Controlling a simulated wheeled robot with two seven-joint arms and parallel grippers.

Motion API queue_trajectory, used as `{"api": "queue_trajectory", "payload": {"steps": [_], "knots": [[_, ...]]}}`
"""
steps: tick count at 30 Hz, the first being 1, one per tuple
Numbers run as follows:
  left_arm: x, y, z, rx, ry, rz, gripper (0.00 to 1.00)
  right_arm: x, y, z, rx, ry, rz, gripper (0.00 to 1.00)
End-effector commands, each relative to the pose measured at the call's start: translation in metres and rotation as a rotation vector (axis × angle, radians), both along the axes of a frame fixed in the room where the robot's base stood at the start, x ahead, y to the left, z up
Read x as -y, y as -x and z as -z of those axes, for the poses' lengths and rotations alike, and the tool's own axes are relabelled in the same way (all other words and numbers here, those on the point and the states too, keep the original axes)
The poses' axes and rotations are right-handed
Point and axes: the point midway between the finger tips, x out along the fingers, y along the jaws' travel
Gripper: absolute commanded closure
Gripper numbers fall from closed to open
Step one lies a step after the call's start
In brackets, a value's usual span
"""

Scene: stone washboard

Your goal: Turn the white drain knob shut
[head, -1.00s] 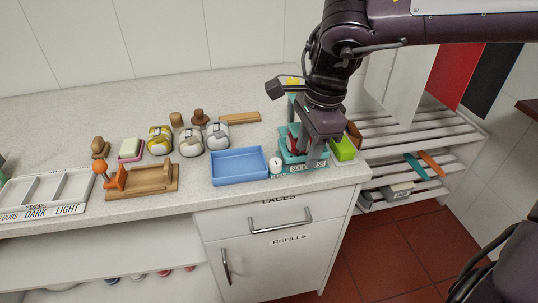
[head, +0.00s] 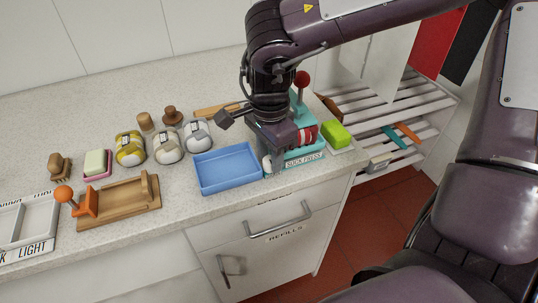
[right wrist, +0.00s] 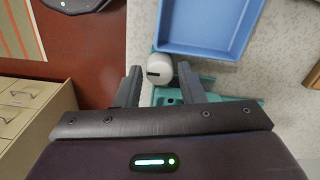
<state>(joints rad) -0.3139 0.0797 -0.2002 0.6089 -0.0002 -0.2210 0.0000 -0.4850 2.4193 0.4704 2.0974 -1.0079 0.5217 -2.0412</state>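The white drain knob (head: 267,164) sits at the front left of the teal sock press (head: 304,160), beside the blue tray. In the right wrist view the knob (right wrist: 159,67) is a round white piece with a dark slot mark on its face. My right gripper (head: 274,160) is over it, pointing down. In the wrist view the right gripper (right wrist: 160,75) is open, with one finger on each side of the knob near the fingertips. I cannot tell whether either finger touches it. My left gripper is not in view.
The blue tray (head: 228,167) is empty, close left of the knob. A red ball lever (head: 302,79) rises behind the press. A green sponge (head: 336,134) lies to its right. Rolled socks (head: 167,145) and a wooden stand (head: 118,205) are further left.

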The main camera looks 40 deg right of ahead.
Motion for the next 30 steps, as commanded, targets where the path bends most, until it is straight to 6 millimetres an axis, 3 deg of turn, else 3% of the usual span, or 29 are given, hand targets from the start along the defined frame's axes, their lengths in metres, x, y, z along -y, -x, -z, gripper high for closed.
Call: {"api": "queue_trajectory", "payload": {"steps": [11,19,30], "knots": [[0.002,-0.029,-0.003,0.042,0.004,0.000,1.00,0.000,0.000,0.011,0.001,-0.001,0.000,0.64],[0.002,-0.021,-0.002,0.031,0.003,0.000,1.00,0.000,0.000,0.010,0.001,-0.001,0.000,0.96],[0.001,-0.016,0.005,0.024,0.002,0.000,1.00,0.000,-0.001,0.011,0.003,-0.001,0.077,0.96]]}}
